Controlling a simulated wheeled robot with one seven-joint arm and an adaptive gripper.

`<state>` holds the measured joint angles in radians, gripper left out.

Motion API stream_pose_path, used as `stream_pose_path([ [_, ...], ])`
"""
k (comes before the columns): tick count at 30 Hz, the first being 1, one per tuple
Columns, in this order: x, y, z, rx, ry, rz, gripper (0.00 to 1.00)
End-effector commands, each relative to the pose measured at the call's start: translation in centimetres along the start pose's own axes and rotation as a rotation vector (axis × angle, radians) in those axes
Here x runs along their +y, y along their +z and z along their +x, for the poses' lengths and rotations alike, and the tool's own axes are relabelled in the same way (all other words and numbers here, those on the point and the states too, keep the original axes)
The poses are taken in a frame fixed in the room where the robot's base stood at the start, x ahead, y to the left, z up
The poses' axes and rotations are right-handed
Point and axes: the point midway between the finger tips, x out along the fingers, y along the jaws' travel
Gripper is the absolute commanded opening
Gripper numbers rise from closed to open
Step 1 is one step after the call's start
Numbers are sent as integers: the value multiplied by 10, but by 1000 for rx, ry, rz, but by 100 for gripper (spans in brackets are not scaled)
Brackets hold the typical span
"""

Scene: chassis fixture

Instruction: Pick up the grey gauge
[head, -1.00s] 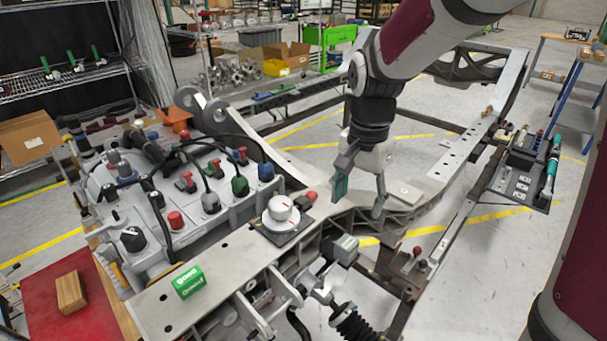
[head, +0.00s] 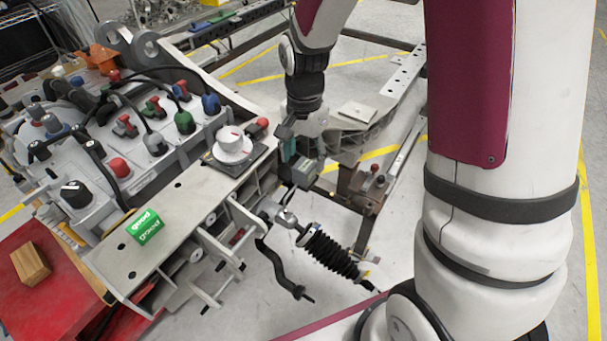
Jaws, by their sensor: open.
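The likely grey gauge is a pale grey-white round dial (head: 232,147) with a smaller knob on top and a small red mark. It sits on a dark square plate (head: 254,162) on the metal chassis beam, in the middle of the head view. My gripper (head: 296,160) is open and empty, pointing down just right of the dial and apart from it. Its fingers are seen partly from the side, so the gap between them is hard to see. Nothing covers the dial.
A red knob (head: 262,124) stands just behind the dial, near my gripper. A green box (head: 145,227) lies on the beam further left. A panel with several coloured knobs and black cables fills the left. A wooden block (head: 30,264) rests on a red surface.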

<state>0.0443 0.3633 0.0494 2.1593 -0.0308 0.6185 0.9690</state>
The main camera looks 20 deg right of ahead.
Motion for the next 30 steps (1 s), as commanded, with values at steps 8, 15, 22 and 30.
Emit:
stream_pose_path([
  [8,1,2,37,-2,2,0,58],
  [15,1,2,40,-1,1,0,58],
  [22,1,2,40,-1,1,0,18],
  [30,0,2,39,0,-1,0,0],
])
